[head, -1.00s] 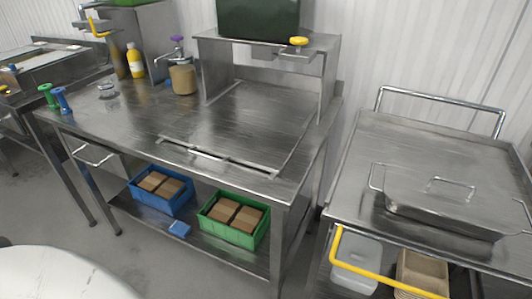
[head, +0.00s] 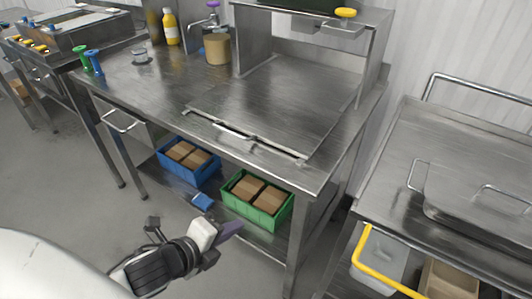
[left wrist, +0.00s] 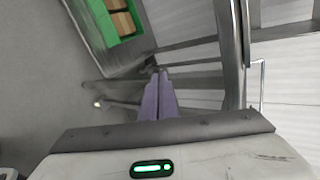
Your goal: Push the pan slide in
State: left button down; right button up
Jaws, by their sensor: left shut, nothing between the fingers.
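The pan slide (head: 275,100) is a flat metal plate lying on the steel table, under the raised dispenser stand. Its front edge, with a bar handle (head: 234,132), lies close to the table's front edge. No pan shows on it. My left gripper (head: 231,229) is in front of the table, below the tabletop and apart from the slide. Its dark purple fingers are together and empty. They also show in the left wrist view (left wrist: 158,96), where the slide cannot be made out. My right gripper is not in view.
The steel table (head: 130,90) has a lower shelf with a blue crate (head: 188,178) and a green crate (head: 252,212) of brown boxes. A cart (head: 400,170) with a lidded metal pan (head: 480,212) stands at right. Open floor lies at left.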

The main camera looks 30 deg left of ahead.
aim_at(277, 145)
pick_arm(q)
jog(key=w+r+m+t+b, duration=0.2)
jog(key=w+r+m+t, duration=0.15)
jog(key=r+m, duration=1.15)
jog(key=shift+m, duration=0.4)
jog(key=b+x, duration=0.1)
jog(key=x, duration=0.5)
jog(key=b+x, duration=0.2)
jog(key=x, duration=0.5)
jog(key=shift+w+a+f+b, duration=0.1)
jog(key=shift+w+a+b, duration=0.1)
jog(key=shift+b, duration=0.1)
jog(key=shift+w+f, duration=0.1)
jog(key=shift+w, duration=0.3)
